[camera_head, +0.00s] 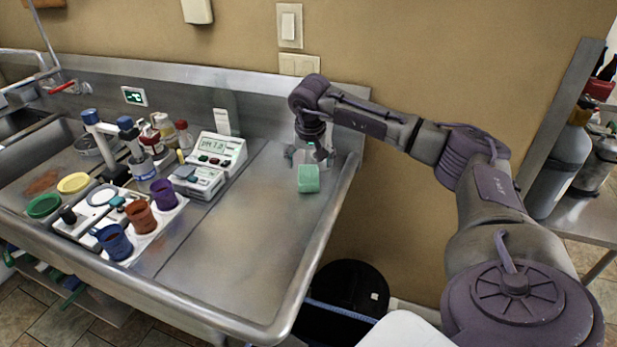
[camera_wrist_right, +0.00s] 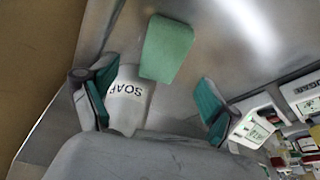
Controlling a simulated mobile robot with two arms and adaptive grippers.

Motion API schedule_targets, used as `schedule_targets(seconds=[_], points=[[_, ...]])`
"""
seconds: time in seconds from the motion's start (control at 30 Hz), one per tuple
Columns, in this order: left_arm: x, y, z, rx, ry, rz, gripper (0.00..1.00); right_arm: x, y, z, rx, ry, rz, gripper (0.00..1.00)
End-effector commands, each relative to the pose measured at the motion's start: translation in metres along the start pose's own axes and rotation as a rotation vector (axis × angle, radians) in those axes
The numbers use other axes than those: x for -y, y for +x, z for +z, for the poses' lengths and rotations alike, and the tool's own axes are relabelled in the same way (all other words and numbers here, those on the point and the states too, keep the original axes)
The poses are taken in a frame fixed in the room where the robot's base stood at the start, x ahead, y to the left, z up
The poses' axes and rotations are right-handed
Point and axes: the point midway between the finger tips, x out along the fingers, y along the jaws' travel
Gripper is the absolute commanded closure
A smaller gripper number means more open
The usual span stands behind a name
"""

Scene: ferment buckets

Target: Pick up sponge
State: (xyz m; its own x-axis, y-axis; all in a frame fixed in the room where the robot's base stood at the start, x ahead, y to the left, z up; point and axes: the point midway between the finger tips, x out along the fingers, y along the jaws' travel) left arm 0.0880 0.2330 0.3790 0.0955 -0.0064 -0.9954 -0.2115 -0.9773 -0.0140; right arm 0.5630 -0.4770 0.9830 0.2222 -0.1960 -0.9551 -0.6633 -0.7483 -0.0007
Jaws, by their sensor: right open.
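The green sponge (camera_head: 308,178) lies on the steel counter, toward its right end. In the right wrist view the sponge (camera_wrist_right: 167,48) is beyond the fingertips, between their lines but not between the fingers themselves. My right gripper (camera_head: 310,157) is low over the counter, just behind the sponge in the head view. Its teal-padded fingers (camera_wrist_right: 156,95) are spread apart with no grip on anything. A white bottle marked SOAP (camera_wrist_right: 129,100) shows between the fingers, nearer the left one; I cannot tell whether they touch. My left gripper is not in view.
A pH meter (camera_head: 218,150) stands left of the sponge. Left of it are several coloured cups on a white tray (camera_head: 142,237) and several bottles. The counter's raised rim (camera_head: 318,250) runs along the front and right. The counter in front of the sponge is clear. A black bin (camera_head: 350,285) stands below.

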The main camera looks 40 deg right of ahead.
Motion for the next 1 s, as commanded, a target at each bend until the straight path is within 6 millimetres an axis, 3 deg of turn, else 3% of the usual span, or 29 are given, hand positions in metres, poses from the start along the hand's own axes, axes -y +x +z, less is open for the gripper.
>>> schedule_targets(seconds=[0.3, 1.0], points=[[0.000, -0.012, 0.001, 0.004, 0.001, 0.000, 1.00, 0.002, 0.042, 0.001, 0.003, 0.000, 0.002, 0.12], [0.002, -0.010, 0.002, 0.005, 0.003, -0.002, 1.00, 0.002, 0.049, 0.002, 0.001, 0.000, 0.001, 0.12]])
